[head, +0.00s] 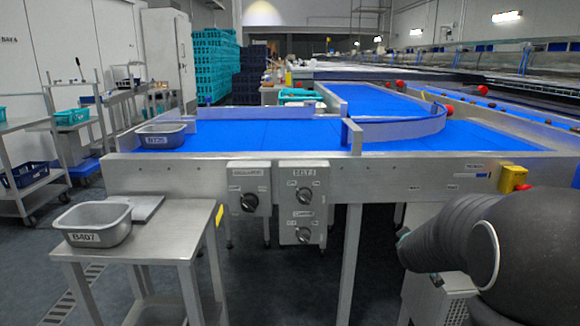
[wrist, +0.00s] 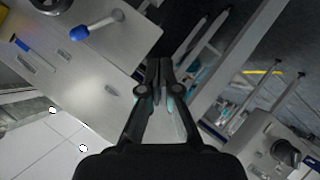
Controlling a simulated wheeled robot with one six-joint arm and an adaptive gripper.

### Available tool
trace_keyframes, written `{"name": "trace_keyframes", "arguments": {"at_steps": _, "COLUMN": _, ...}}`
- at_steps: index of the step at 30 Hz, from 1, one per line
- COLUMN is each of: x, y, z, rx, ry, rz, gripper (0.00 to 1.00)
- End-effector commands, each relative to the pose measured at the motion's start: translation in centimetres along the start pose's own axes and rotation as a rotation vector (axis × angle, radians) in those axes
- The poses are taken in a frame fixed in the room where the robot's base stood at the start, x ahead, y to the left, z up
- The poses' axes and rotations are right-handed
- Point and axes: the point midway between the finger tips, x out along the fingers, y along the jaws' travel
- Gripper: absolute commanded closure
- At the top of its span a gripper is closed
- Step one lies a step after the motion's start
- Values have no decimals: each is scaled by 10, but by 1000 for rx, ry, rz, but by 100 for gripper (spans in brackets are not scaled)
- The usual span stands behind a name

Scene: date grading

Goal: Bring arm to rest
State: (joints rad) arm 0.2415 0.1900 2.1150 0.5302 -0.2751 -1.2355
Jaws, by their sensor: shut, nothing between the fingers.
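My arm shows as a dark, blurred-looking mass at the lower right of the head view, in front of the conveyor's right end. The fingers are out of sight there. In the wrist view my gripper (wrist: 160,95) points up the picture, its two black fingers together at the tips with nothing between them. It hangs clear of the surfaces around it. A grey metal surface (wrist: 90,85) with a blue-and-white handled item (wrist: 97,25) lies to its left in that view.
The conveyor (head: 250,133) with its blue belt fills the middle. A grey tub (head: 160,135) sits on its left end. A steel side table (head: 160,235) holds a tub labelled B407 (head: 93,222) and a flat plate (head: 146,207). Control boxes (head: 303,205) with knobs face me. Carts stand at left.

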Motion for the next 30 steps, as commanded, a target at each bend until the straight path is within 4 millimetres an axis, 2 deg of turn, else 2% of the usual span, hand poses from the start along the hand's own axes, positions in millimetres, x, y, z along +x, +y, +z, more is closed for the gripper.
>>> {"name": "trace_keyframes", "arguments": {"at_steps": 1, "x": -8, "y": -17, "z": 6, "rx": 68, "ry": -23, "rz": -74, "gripper": 100}}
{"name": "trace_keyframes", "arguments": {"at_steps": 5, "x": -43, "y": -59, "z": 18, "rx": 249, "ry": -111, "rz": -259, "gripper": 100}}
{"name": "trace_keyframes", "arguments": {"at_steps": 8, "x": -84, "y": -88, "z": 30, "rx": 362, "ry": -214, "rz": -376, "gripper": 100}}
{"name": "trace_keyframes", "arguments": {"at_steps": 12, "x": -154, "y": -117, "z": 47, "rx": 484, "ry": -376, "rz": -485, "gripper": 100}}
{"name": "trace_keyframes", "arguments": {"at_steps": 15, "x": -199, "y": -129, "z": 61, "rx": 534, "ry": -479, "rz": -518, "gripper": 100}}
{"name": "trace_keyframes", "arguments": {"at_steps": 21, "x": -278, "y": -139, "z": 90, "rx": 567, "ry": -614, "rz": -518, "gripper": 100}}
{"name": "trace_keyframes", "arguments": {"at_steps": 27, "x": -334, "y": -138, "z": 107, "rx": 515, "ry": -605, "rz": -499, "gripper": 100}}
{"name": "trace_keyframes", "arguments": {"at_steps": 30, "x": -350, "y": -134, "z": 105, "rx": 495, "ry": -543, "rz": -489, "gripper": 100}}
